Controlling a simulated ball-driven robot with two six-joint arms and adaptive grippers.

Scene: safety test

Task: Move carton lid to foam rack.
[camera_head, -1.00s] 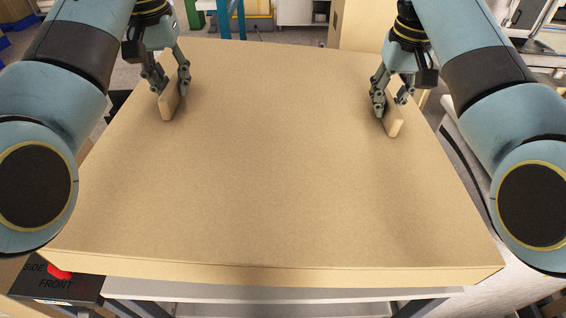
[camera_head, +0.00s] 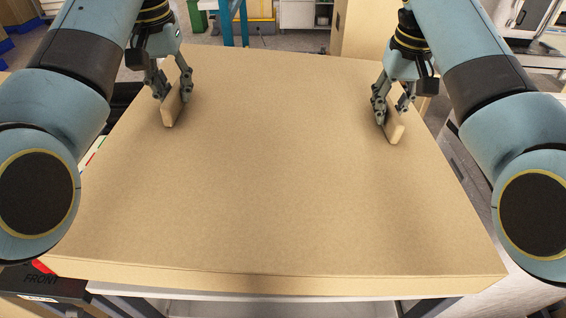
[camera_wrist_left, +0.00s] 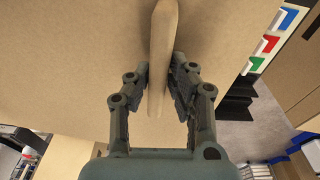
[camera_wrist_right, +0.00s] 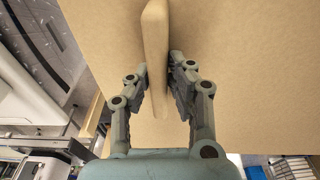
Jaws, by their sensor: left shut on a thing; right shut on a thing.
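The carton lid (camera_head: 280,180) is a wide, flat tan panel with a shallow front lip, filling the middle of the head view. It has two upright grip tabs, a left one (camera_head: 172,108) and a right one (camera_head: 395,128). My left gripper (camera_head: 172,90) is shut on the left tab, which also shows between its fingers in the left wrist view (camera_wrist_left: 162,60). My right gripper (camera_head: 393,104) is shut on the right tab, which also shows in the right wrist view (camera_wrist_right: 155,50). I cannot make out a foam rack. What lies under the lid is mostly hidden.
A pale table or frame (camera_head: 250,302) shows below the lid's front edge. A dark box marked FRONT (camera_head: 42,284) is at the lower left. A large cardboard box (camera_head: 365,30) and a blue post (camera_head: 235,25) stand beyond the lid.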

